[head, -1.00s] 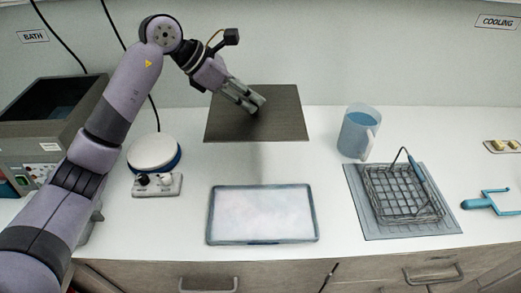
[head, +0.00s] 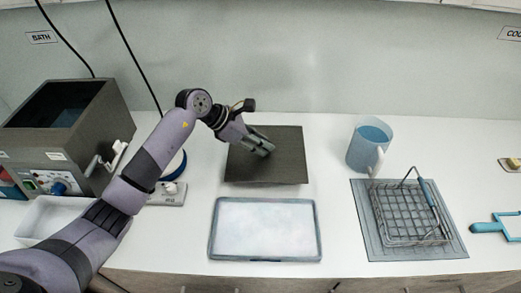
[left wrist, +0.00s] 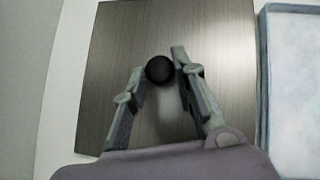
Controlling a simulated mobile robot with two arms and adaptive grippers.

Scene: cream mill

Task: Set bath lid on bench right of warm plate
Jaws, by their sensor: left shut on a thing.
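The bath lid (head: 285,155) is a dark flat square plate with a black round knob (left wrist: 160,68). My left gripper (head: 262,146) is shut on this knob from above, and its fingers stand on either side of it in the left wrist view. The lid is level, low over the bench (head: 335,190) or on it; I cannot tell whether it touches. It is right of the warm plate (head: 178,166), whose blue rim shows partly behind my left arm. The open bath (head: 75,140) stands at the left. My right gripper is not in view.
A white tray with a blue-grey rim (head: 213,232) lies just in front of the lid. A jug (head: 368,148) stands to the right, behind a wire basket (head: 408,215) on a grey mat. A blue-handled tool (head: 488,227) lies at the far right.

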